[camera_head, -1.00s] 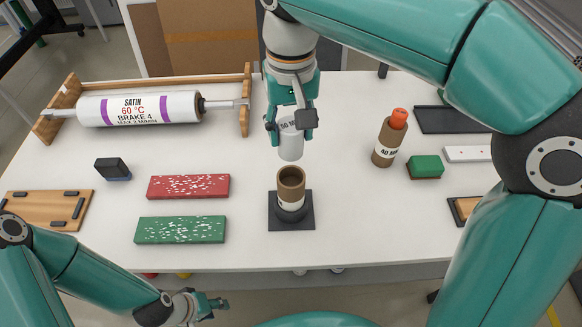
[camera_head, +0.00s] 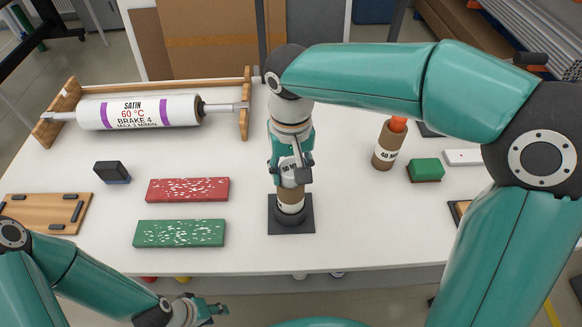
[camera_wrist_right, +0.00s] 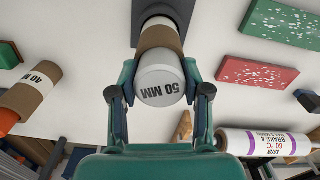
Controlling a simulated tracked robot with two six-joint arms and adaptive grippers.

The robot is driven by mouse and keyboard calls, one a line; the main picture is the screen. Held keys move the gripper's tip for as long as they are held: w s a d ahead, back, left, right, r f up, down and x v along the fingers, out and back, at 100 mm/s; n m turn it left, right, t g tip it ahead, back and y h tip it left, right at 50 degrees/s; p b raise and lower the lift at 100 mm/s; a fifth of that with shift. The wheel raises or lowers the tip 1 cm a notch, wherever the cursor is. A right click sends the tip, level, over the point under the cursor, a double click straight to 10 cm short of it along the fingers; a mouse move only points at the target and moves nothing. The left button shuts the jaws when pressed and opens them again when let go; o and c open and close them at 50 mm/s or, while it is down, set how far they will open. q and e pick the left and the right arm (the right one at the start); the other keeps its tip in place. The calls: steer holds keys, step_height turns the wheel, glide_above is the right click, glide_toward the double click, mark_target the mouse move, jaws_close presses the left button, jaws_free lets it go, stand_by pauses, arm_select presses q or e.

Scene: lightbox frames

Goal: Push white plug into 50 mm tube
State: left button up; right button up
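The white plug marked 50 MM (camera_wrist_right: 160,85) is between the fingers of my right gripper (camera_head: 291,178), which is shut on it. The brown 50 mm tube (camera_head: 291,200) stands upright in a black square base (camera_head: 291,226). The plug is at the tube's mouth, in line with it; it also shows in the right wrist view, with the tube (camera_wrist_right: 160,38) directly behind it. How deep the plug sits is hidden by the fingers. My left gripper (camera_head: 217,310) is low in front of the table, empty; its finger gap is too small to judge.
A brown 40 mm tube with an orange plug (camera_head: 386,148) and a green block (camera_head: 425,168) stand to the right. Red (camera_head: 188,189) and green (camera_head: 180,233) speckled slabs lie left. A white roller (camera_head: 138,111) rests in a wooden frame at the back left.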

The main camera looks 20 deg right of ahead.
mark_target(291, 167)
steer(key=o, duration=0.4)
step_height(291, 167, up, 12)
steer(key=shift+r+p, duration=0.1)
steer(key=shift+p, duration=0.3)
stand_by(0.6)
